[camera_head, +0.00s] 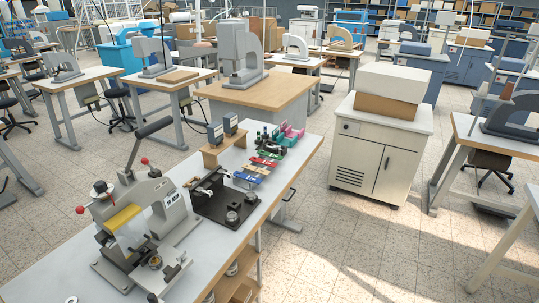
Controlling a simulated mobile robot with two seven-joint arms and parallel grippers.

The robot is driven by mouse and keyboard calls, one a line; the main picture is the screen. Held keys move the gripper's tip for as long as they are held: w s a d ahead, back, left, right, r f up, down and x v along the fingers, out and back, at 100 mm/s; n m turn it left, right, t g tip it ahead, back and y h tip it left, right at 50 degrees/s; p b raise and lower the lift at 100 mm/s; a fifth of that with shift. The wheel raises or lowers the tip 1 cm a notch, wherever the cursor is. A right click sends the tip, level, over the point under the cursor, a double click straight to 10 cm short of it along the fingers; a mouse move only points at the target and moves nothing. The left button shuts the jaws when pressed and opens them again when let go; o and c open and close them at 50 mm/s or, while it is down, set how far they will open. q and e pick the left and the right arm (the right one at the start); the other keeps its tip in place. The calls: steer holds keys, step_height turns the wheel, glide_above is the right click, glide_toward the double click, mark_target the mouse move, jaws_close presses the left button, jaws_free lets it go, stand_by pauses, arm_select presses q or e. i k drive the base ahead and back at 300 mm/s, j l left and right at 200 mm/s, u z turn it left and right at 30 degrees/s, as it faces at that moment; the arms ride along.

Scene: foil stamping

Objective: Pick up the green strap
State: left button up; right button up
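A row of small coloured straps lies on the grey workbench (145,262), right of its middle. A green strap (270,154) appears at the far end of the row, just beyond a red strap (263,161). A blue strap (247,177) lies at the near end. The straps are small here and their exact edges are hard to tell. Neither of my grippers is in view.
A stamping press (135,215) with red knobs stands at the bench's near left. A black fixture (222,200) sits between it and the straps. A small wooden stand (222,145) is behind, and pink and teal holders (290,137) are beyond. Open floor lies right of the bench.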

mark_target(265, 153)
steer(key=i+l+u, duration=0.1)
steer(key=i+l, duration=0.2)
steer(key=i+l+u, duration=0.15)
steer(key=i+l, duration=0.2)
steer(key=i+l+u, duration=0.1)
steer(key=i+l, duration=0.25)
steer(key=i+l+u, duration=0.1)
steer(key=i+l, duration=0.15)
steer(key=l, duration=0.2)
steer(key=i+l+u, duration=0.1)
steer(key=i+l, duration=0.2)
steer(key=i+l+u, duration=0.15)
steer(key=l, duration=0.4)
steer(key=i+l+u, duration=0.1)
steer(key=i+l, duration=0.25)
steer(key=l, duration=0.15)
